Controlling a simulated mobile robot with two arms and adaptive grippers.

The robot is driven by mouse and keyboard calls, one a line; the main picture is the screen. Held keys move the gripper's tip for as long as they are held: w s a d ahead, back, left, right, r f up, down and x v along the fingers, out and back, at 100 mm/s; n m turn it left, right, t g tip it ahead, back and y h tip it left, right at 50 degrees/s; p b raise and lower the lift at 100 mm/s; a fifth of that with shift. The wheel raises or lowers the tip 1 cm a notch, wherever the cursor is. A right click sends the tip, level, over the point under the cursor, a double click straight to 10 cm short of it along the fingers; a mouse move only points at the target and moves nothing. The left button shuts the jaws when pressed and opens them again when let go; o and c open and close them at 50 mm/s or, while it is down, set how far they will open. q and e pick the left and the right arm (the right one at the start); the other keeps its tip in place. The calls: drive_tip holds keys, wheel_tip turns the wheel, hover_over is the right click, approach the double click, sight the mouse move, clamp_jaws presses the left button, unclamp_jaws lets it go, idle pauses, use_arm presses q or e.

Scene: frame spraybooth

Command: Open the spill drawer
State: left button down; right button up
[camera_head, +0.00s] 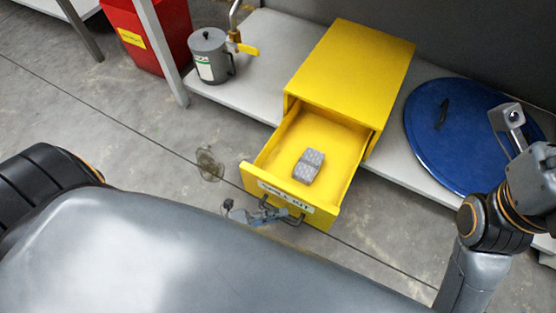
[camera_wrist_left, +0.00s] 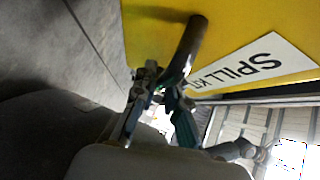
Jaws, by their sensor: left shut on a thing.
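The yellow spill drawer (camera_head: 262,178) stands well out of its yellow cabinet (camera_head: 350,65), and its inside shows. A grey patterned block or pair of blocks (camera_head: 309,166) lies in it. The drawer front carries a white SPILL KIT label and a dark bar handle (camera_head: 295,219). My left gripper (camera_head: 266,214) is at the left part of this handle, shut on it. In the left wrist view its fingers (camera_wrist_left: 168,92) close around the dark handle (camera_wrist_left: 186,52), beside the label (camera_wrist_left: 258,62).
The cabinet stands on a low grey shelf (camera_head: 262,37). A grey lidded can (camera_head: 208,58) is to its left, and a large blue round lid (camera_head: 455,150) is to its right. A red bin (camera_head: 150,35) stands at the upper left. The floor left of the drawer is mostly clear.

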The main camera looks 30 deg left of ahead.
use_arm(q)
drive_tip(key=c, duration=1.4)
unclamp_jaws()
drive_tip(key=shift+o, duration=0.2)
drive_tip(key=v, duration=1.2)
